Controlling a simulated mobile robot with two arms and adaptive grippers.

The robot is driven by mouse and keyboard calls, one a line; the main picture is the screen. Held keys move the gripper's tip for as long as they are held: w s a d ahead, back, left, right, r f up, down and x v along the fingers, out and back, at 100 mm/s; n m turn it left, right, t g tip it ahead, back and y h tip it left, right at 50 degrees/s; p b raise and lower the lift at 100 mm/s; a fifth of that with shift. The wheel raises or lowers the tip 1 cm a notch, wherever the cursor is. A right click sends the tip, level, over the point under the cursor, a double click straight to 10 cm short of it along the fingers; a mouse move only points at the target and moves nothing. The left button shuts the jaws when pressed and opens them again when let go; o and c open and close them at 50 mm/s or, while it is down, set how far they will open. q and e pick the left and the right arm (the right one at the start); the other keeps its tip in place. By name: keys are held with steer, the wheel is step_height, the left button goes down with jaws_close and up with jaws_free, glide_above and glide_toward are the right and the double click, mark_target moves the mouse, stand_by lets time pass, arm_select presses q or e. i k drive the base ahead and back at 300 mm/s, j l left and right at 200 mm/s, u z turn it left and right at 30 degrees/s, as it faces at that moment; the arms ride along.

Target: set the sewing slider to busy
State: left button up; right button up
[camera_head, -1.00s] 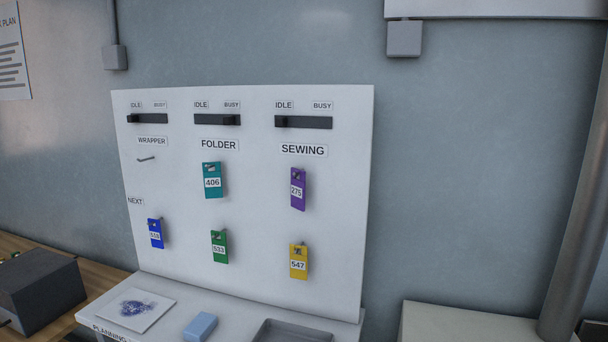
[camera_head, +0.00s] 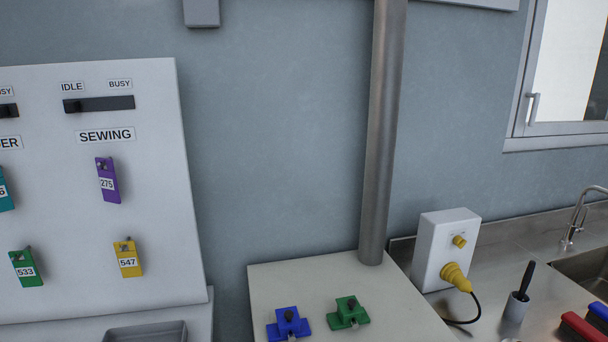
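The sewing slider (camera_head: 99,104) is a dark horizontal track on the white board, above the SEWING label (camera_head: 106,135). The IDLE label (camera_head: 72,87) is over its left end and the BUSY label (camera_head: 120,84) over its right end. Its dark knob (camera_head: 72,106) appears to be at the left, IDLE end. Neither of my grippers is in view.
A purple tag (camera_head: 108,181) and a yellow tag (camera_head: 128,259) hang below the sewing slider. A metal pole (camera_head: 381,140) stands right of the board. Blue (camera_head: 289,324) and green (camera_head: 348,312) clamp-like parts lie on a pale surface. A white socket box (camera_head: 445,248) is at right.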

mark_target(70, 106)
steer(key=u, duration=1.4)
